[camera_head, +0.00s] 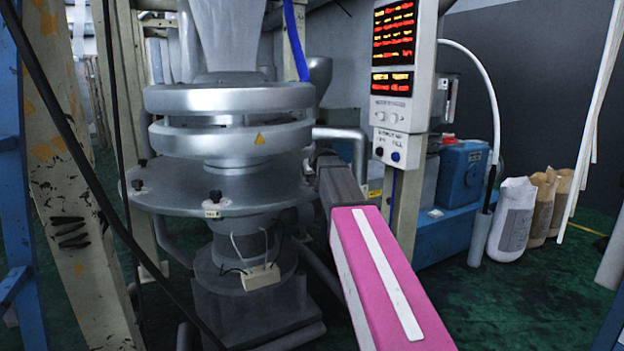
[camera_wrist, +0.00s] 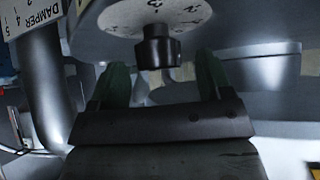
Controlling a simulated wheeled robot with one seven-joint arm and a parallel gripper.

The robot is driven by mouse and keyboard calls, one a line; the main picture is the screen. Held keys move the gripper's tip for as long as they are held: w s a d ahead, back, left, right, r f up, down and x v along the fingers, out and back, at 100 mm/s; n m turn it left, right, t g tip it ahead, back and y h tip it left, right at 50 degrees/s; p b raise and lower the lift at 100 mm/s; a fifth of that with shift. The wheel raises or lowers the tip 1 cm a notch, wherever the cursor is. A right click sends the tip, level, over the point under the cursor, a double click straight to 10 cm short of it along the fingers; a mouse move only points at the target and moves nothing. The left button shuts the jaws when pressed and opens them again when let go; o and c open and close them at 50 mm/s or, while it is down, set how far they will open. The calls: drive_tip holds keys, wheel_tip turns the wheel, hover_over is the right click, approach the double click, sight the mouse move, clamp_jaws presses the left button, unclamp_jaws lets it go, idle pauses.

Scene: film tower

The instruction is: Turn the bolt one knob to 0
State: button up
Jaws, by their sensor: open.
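A black knob (camera_wrist: 157,47) with a pale round dial plate (camera_wrist: 135,14) marked with numbers shows at the top middle of the wrist view. I cannot tell whether it is the bolt one knob. My gripper (camera_wrist: 162,66) is open, with its two green fingers apart, one on each side below the knob. The gap between them looks empty, and the knob appears beyond the fingertips. In the head view, small black knobs stand on the machine's wide grey flange, one at the front (camera_head: 215,196) and one at the left (camera_head: 137,185). My gripper's fingertips are hidden there behind my arm.
The silver film tower machine (camera_head: 228,97) fills the middle left. A panel with red displays (camera_head: 393,60) stands right of my arm. Beige posts (camera_head: 75,170) stand at the left.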

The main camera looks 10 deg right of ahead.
drive_tip(key=shift+x, duration=1)
drive_tip(key=c, duration=0.9)
drive_tip(key=shift+n, duration=0.3)
drive_tip(key=n+g+y, duration=0.1)
drive_tip(key=n+y, duration=0.2)
drive_tip(key=shift+d, duration=0.1)
drive_tip(key=shift+n+g+y, duration=0.5)
drive_tip(key=shift+n+y, duration=0.25)
drive_tip(key=shift+n, duration=0.5)
drive_tip(key=shift+n+g+y, duration=0.5)
drive_tip(key=shift+n+y, duration=0.25)
drive_tip(key=shift+n, duration=0.5)
